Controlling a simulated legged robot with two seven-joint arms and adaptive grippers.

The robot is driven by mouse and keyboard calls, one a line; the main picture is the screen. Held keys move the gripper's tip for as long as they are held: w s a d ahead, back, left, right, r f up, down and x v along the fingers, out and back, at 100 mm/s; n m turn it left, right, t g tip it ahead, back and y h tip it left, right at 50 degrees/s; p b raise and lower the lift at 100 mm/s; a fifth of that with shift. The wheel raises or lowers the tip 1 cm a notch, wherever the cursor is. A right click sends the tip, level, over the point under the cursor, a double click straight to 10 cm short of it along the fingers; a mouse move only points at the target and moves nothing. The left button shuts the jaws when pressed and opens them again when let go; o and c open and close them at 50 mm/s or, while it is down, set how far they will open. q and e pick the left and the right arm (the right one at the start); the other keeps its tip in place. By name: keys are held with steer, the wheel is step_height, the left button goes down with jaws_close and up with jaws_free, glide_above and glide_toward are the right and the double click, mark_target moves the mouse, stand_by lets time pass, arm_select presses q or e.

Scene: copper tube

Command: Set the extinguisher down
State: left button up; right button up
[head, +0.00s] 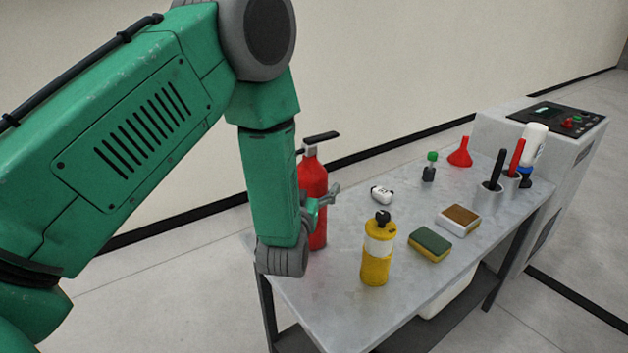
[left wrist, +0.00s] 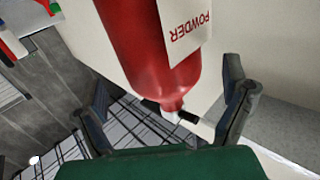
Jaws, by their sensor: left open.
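The red fire extinguisher (head: 313,180) with a black handle on top is upright at the left end of the grey metal table (head: 330,290). Its base appears to rest on the tabletop, but my left arm hides part of it. My left gripper (head: 322,199) is at the extinguisher's body. In the left wrist view the extinguisher (left wrist: 150,50), with its white "POWDER" label, lies between the spread fingers of my left gripper (left wrist: 168,100). The fingers are open, one to each side of it. My right gripper is not in view.
A yellow bottle (head: 376,262), a green-topped sponge (head: 430,245), a brown-topped block (head: 458,220) and a small white item (head: 382,194) are on the table. A red funnel (head: 460,154) and pen cups (head: 488,198) are farther back. A grey control cabinet (head: 500,125) stands at the far end.

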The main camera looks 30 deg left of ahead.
arm_select(q)
steer(key=v, duration=0.8)
steer(key=shift+a, duration=0.25)
steer(key=shift+s+d+f, duration=0.1)
steer(key=shift+s+f, duration=0.05)
steer(key=shift+s, duration=0.05)
